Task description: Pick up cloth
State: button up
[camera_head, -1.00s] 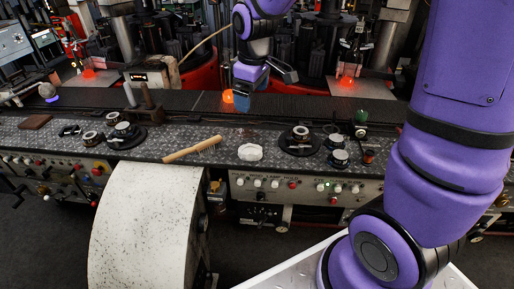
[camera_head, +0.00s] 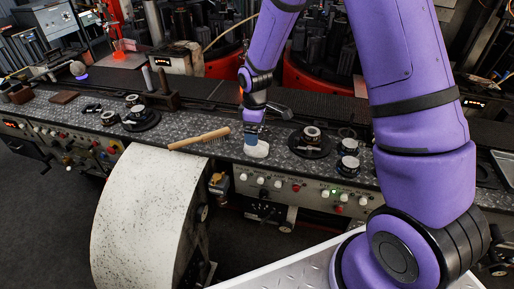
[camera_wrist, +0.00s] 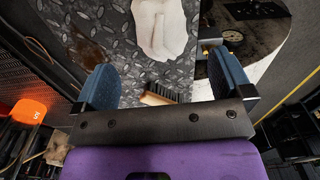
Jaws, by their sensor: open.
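The cloth (camera_head: 257,151) is a small white crumpled piece lying on the grey diamond-plate bench top, right of the wooden-handled brush (camera_head: 199,139). My gripper (camera_head: 252,137) is low over the cloth and hides its upper part in the head view. Whether it touches the cloth cannot be told there. In the wrist view the cloth (camera_wrist: 160,26) lies at the top, beyond the fingertips. My two blue fingers (camera_wrist: 165,74) are spread wide with nothing between them. The brush (camera_wrist: 160,95) shows lower down between the fingers in that view.
Round black fixtures with metal rings stand right of the cloth (camera_head: 309,141) and at the left (camera_head: 139,116). A control panel with knobs (camera_head: 290,187) runs along the bench front. A dark conveyor (camera_head: 215,94) lies behind. An orange glowing piece (camera_wrist: 27,110) shows in the wrist view.

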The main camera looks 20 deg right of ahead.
jog(key=shift+s+d+f, duration=0.1)
jog(key=shift+f, duration=1.45)
jog(key=shift+s+f, duration=0.1)
jog(key=shift+f, duration=1.45)
jog(key=c, duration=1)
